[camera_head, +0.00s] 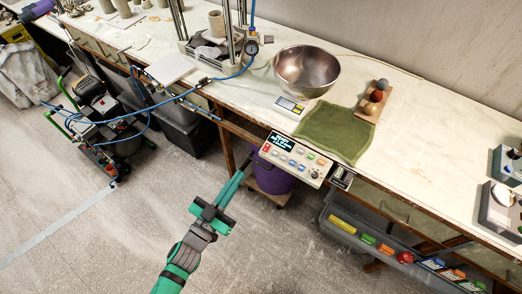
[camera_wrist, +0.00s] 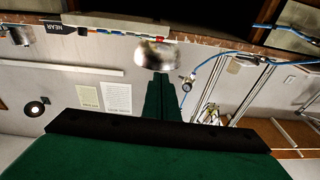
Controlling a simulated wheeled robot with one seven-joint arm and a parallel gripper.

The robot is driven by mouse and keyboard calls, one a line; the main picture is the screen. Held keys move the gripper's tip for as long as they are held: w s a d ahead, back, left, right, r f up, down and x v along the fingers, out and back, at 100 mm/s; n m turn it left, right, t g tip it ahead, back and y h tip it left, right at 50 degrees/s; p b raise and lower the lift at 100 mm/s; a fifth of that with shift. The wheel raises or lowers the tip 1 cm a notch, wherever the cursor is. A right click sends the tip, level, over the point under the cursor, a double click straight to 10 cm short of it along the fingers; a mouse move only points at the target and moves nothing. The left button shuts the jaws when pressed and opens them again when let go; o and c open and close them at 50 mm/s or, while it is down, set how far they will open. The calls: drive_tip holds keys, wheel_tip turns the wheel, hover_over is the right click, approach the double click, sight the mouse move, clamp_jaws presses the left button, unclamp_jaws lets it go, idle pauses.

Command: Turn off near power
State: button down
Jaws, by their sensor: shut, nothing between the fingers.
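A pale control panel (camera_head: 292,160) with a dark lit display (camera_head: 283,142) and several coloured buttons hangs at the front edge of the bench in the head view. A red button (camera_head: 267,147) sits at its left end. My green gripper (camera_head: 247,163) is shut and empty, its tips just left of and below the panel; I cannot tell if they touch it. In the wrist view the shut fingers (camera_wrist: 160,95) point toward the bench front. A dark plate marked "NEAR" (camera_wrist: 62,28) shows upper left there. Which control is the power switch is not clear.
A metal bowl (camera_head: 307,70), a green cloth (camera_head: 334,131) and a board with several balls (camera_head: 375,98) lie on the bench. A purple container (camera_head: 275,178) stands under the panel. A grey bin (camera_head: 345,225) is lower right. Open floor lies in front.

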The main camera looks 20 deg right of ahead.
drive_tip(key=shift+w+d+r+h, duration=0.3)
drive_tip(key=shift+w+d+r, duration=0.1)
drive_tip(key=shift+w+d, duration=0.25)
drive_tip(key=shift+d, duration=0.15)
drive_tip(key=r, duration=0.2)
hover_over(261, 151)
drive_tip(key=s+a, duration=0.2)
drive_tip(key=s, duration=0.1)
drive_tip(key=shift+w+d+f, duration=0.25)
drive_tip(key=shift+f, duration=0.4)
drive_tip(key=shift+w+d+f, duration=0.2)
drive_tip(key=shift+w+f, duration=0.05)
drive_tip(key=shift+f, duration=0.35)
drive_tip(key=shift+w+d+f, duration=0.25)
drive_tip(key=shift+f, duration=0.4)
